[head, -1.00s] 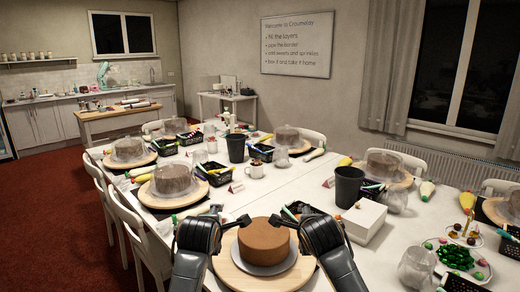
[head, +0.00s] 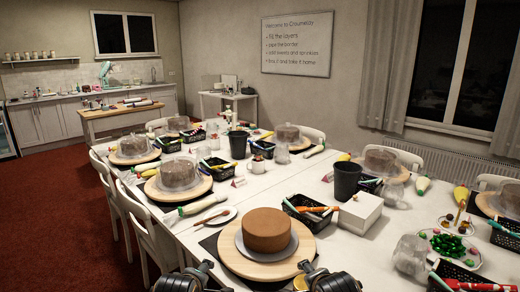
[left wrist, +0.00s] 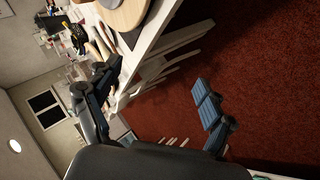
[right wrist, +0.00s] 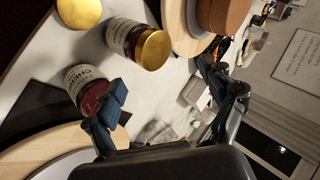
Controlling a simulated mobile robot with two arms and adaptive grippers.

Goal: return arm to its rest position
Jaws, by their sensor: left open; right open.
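A brown cake (head: 267,229) sits on a grey board on a round wooden turntable (head: 240,262), at the near edge of the white table. My left gripper (left wrist: 155,80) is open and empty in the left wrist view, beside the table edge and over the red floor. My right gripper (right wrist: 165,85) is open and empty in the right wrist view, with jars and turntable edges beyond it. In the head view only dark parts of my two arms show at the bottom edge; the fingertips cannot be made out there.
Labelled jars (right wrist: 140,45) with gold lids stand on the table near my right gripper. A black basket of tools (head: 311,212), a white box (head: 361,212) and a plate with a brown-ended tool (head: 210,218) surround the turntable. White chairs (head: 152,235) line the left side; red floor lies beyond.

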